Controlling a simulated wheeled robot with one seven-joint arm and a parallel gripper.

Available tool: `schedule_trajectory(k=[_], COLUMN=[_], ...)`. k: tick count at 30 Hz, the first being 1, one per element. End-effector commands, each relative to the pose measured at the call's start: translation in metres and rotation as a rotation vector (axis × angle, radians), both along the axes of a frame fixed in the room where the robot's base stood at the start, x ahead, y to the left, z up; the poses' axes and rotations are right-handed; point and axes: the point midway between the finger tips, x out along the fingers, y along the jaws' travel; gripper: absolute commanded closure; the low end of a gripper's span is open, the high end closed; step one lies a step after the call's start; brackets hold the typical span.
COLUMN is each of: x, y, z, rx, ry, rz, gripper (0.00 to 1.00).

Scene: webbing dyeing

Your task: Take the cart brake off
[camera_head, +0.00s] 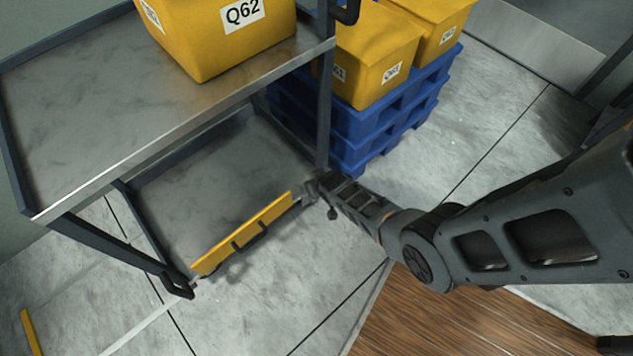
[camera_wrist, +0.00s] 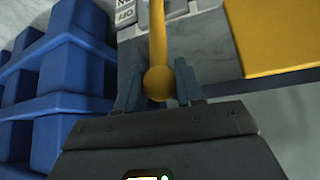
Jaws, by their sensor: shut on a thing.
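The cart (camera_head: 120,110) is a grey metal two-shelf cart with dark posts. The brake lever (camera_wrist: 158,40) is a yellow rod with a ball knob (camera_wrist: 158,84) in the wrist view. It rises from a grey plate with an ON/OFF label (camera_wrist: 126,12), seen upside down. My gripper (camera_wrist: 158,88) is shut on the knob, one finger on each side. In the head view my gripper (camera_head: 318,188) is at the cart's lower right corner post, and the lever is hidden there.
A yellow panel (camera_head: 240,235) with a dark handle runs along the lower shelf's front edge. A yellow bin marked Q62 (camera_head: 205,45) stands on the top shelf. Stacked blue pallets (camera_head: 365,130) with yellow bins (camera_head: 370,60) stand close behind the post. The floor in front is clear.

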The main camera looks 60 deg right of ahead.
Motion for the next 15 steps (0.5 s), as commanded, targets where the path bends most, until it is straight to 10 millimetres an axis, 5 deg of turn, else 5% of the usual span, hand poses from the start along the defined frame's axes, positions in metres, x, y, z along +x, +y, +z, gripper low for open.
schedule_trajectory(k=[2,3,10,15], x=[0.0052,0.0054,0.0035,0.0024], y=[-0.0011,-0.0011,-0.0007,-0.0006], z=[0.0035,0.0036,0.0024,0.0018], rx=[-0.005,-0.005,-0.003,-0.002], ry=[-0.011,-0.011,-0.008,-0.006], rz=[0.003,0.003,0.001,0.001], gripper=[1.0,0.6,0.39,0.39])
